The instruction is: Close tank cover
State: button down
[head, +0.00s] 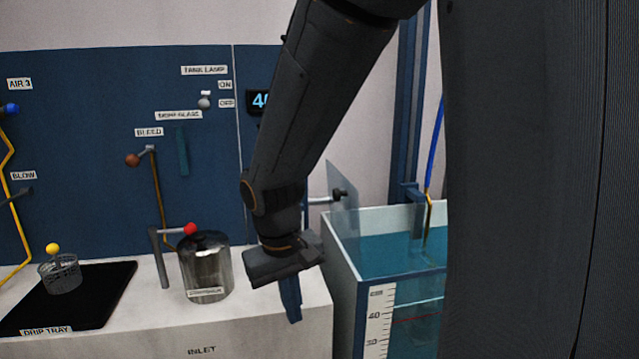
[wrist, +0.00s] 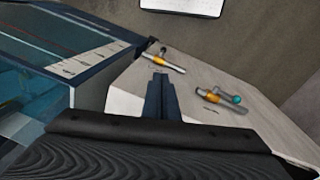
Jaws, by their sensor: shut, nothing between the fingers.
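The tank (head: 385,285) stands right of the bench, open at the top where it shows, with teal water inside. A clear upright panel (head: 343,205), which looks like the cover, stands at its back left rim. My gripper (head: 293,312) is shut and empty, pointing down over the bench's right end, left of the tank and apart from the panel. In the wrist view my shut fingers (wrist: 159,80) are over the bench, and the tank (wrist: 50,55) is at left. The cover cannot be made out there.
A black drip tray (head: 80,298) with a basket lies further left. Two valves with orange bands (wrist: 163,62) (wrist: 218,100) show in the wrist view. My column hides the tank's right side.

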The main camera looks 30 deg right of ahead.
jog(key=w+d+r+m+t+h+p, duration=0.1)
jog(key=w+d+r+m+h, duration=0.15)
jog(key=w+r, duration=0.7)
jog(key=w+d+r+m+t+h+p, duration=0.1)
jog(key=w+d+r+t+h+p, duration=0.25)
jog(key=r, duration=1.05)
jog(key=w+d+f+g+p, duration=0.2)
jog(key=w+d+f, duration=0.1)
jog(key=d+f, duration=0.5)
jog(key=shift+d, duration=0.85)
